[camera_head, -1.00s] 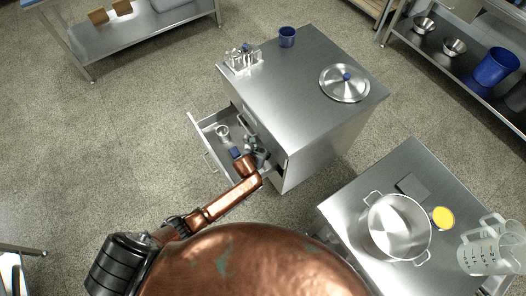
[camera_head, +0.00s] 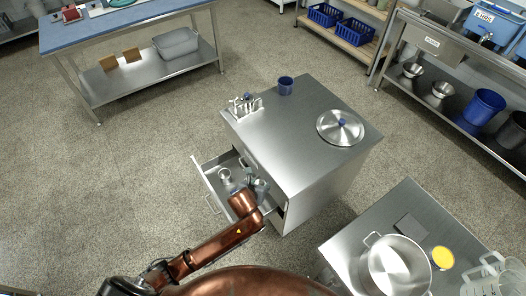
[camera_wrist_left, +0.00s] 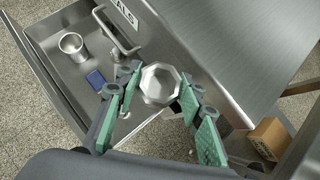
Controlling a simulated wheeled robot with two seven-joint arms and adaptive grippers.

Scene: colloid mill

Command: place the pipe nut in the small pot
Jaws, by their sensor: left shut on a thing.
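The pipe nut (camera_wrist_left: 160,84), a shiny many-sided metal ring, is between the green-padded fingers of my left gripper (camera_wrist_left: 158,100) in the left wrist view. The gripper is shut on it. In the head view my left gripper (camera_head: 260,190) is over the open drawer (camera_head: 200,172), close to the cabinet front; the nut is hard to make out there. A two-handled steel pot (camera_head: 372,268) stands on the table at the lower right, cut by the frame edge and well away from the gripper. My right gripper is out of view.
The drawer holds a metal cup (camera_wrist_left: 73,45) and a blue box (camera_wrist_left: 95,79). The steel cabinet (camera_head: 285,130) carries a blue mug (camera_head: 285,86), a lid (camera_head: 340,128) and a small rack (camera_head: 245,104). A yellow-topped can (camera_head: 442,258) and clear jugs stand near the pot.

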